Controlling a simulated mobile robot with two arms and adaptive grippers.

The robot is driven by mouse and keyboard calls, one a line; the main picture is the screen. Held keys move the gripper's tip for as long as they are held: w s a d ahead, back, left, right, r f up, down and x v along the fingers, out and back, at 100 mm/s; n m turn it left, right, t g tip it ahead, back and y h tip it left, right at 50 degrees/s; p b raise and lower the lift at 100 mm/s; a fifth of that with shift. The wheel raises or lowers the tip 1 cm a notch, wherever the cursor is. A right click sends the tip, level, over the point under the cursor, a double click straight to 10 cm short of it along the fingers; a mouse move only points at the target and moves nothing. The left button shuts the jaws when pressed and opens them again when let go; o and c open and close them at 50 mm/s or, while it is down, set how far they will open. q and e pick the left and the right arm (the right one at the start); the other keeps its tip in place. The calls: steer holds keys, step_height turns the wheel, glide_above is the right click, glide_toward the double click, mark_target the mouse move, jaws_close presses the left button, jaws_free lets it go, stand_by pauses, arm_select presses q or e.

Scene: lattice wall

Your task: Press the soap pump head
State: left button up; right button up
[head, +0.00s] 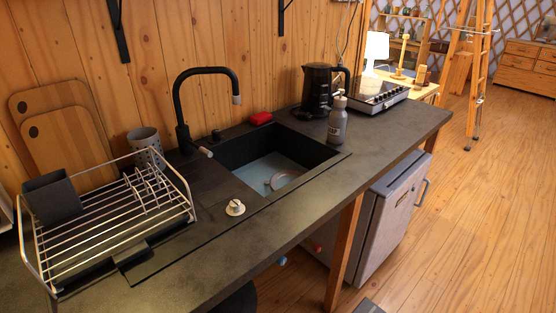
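Neither my left nor my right gripper shows in the head view, and nothing touches the bottle.
The sink (330,157) with a black tap (183,110) lies left of the bottle. A black kettle (316,90), a hob (378,94), a red sponge (261,117) and a dish rack (110,225) are on the counter (385,148). The counter right of the bottle is clear.

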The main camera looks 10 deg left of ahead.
jaws_close()
stand_by(0.5)
stand_by(1.2)
